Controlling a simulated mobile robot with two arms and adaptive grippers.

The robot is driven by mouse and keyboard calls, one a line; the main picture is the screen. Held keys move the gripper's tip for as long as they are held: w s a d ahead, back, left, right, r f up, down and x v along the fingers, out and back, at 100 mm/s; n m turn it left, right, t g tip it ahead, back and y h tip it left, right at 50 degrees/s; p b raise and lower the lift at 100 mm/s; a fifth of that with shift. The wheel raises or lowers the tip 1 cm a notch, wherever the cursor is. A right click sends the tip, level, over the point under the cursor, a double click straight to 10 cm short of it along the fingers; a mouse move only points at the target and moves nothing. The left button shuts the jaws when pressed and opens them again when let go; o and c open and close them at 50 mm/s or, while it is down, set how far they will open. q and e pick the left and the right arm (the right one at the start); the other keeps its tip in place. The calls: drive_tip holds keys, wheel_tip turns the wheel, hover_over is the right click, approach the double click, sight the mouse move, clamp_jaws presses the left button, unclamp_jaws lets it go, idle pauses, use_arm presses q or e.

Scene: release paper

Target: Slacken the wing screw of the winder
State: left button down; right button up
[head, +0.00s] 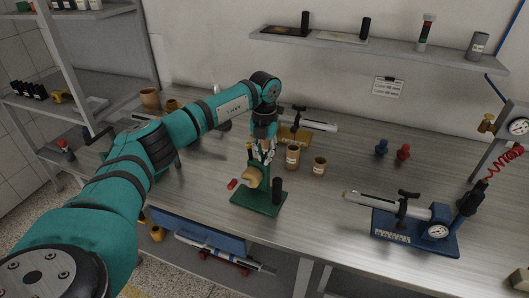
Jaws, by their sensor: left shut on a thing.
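The winder (243,198) stands on the bench in the middle of the head view. It has a green base plate, a tan roll (252,178), a red-ended crank (233,184) at its left and a black upright cylinder (277,190) at its right. My left gripper (263,160) points down at the top of the winder, just above and behind the roll. Its fingers are shut on a small part there, which I take to be the wing screw; the fingers hide it. My right gripper is not in view.
Tan jars (292,158) stand just right of the gripper. A pump-like device on a blue base (415,240) is at the right, with another on a yellow base (295,134) behind. Blue (382,147) and red (403,152) pieces stand farther back.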

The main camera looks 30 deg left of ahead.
sight(265, 155)
use_arm(q)
drive_tip(key=n+p, duration=0.1)
drive_tip(key=n, duration=0.5)
drive_tip(key=shift+n, duration=0.3)
drive_tip(key=n+p, duration=0.1)
drive_tip(key=n, duration=0.4)
drive_tip(key=shift+p, duration=0.35)
drive_tip(key=shift+n, duration=0.3)
drive_tip(key=c, duration=1.5)
unclamp_jaws()
wheel_tip(265, 155, up, 12)
